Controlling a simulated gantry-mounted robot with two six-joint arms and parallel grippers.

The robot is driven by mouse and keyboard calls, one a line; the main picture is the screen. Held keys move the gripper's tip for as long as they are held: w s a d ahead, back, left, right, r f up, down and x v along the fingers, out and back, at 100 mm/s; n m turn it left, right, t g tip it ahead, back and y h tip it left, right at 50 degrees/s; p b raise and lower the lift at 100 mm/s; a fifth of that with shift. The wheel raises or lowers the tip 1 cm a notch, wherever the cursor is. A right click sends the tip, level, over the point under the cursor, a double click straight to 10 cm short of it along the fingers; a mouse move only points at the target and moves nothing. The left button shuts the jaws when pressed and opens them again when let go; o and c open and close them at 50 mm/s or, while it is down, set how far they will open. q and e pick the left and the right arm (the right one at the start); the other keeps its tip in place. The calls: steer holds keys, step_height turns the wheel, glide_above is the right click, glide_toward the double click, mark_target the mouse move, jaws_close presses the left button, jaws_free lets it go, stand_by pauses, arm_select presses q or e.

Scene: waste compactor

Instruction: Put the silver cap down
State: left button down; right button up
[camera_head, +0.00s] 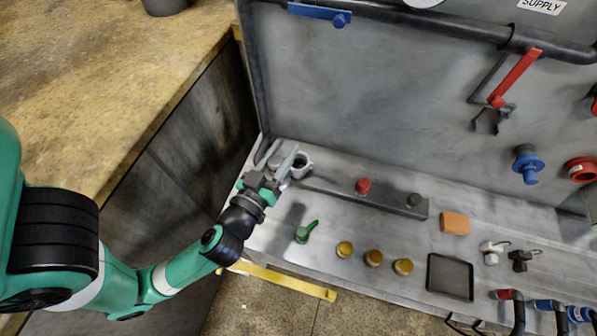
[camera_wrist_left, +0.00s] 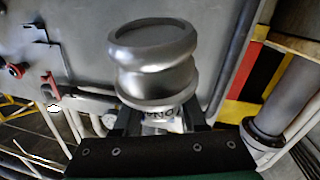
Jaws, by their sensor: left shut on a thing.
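The silver cap (camera_wrist_left: 152,65) fills the middle of the left wrist view, a ribbed metal piece with a round recessed top. My left gripper (camera_wrist_left: 157,112) is shut on its lower part, one dark finger on each side. In the head view my left gripper (camera_head: 271,172) is at the far left end of the metal work shelf. A grey round fitting (camera_head: 303,164) with a dark opening is just right of the fingers there. The cap is hard to tell apart from the fingers in the head view, and whether it touches the shelf cannot be told. My right gripper is not in view.
The shelf (camera_head: 345,217) carries a bar with a red knob (camera_head: 363,186), a green lever (camera_head: 306,232), several brass caps (camera_head: 373,257), an orange block (camera_head: 455,223) and a black tray (camera_head: 450,277). A grey wall panel (camera_head: 380,95) rises behind. A wooden table (camera_head: 90,80) stands left.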

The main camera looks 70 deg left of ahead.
arm_select(q)
steer(key=shift+w+a, duration=0.1)
steer(key=shift+a, duration=0.05)
steer(key=w+a+f, duration=0.8)
steer(key=a, duration=0.1)
steer(key=shift+f+b, duration=0.1)
steer(key=shift+b, duration=0.2)
steer(key=f, duration=0.1)
steer(key=f+b, duration=0.1)
steer(key=f, duration=0.1)
steer(key=w+a+f+b, duration=0.1)
steer(key=shift+a+f, duration=0.1)
steer(key=shift+f, duration=0.05)
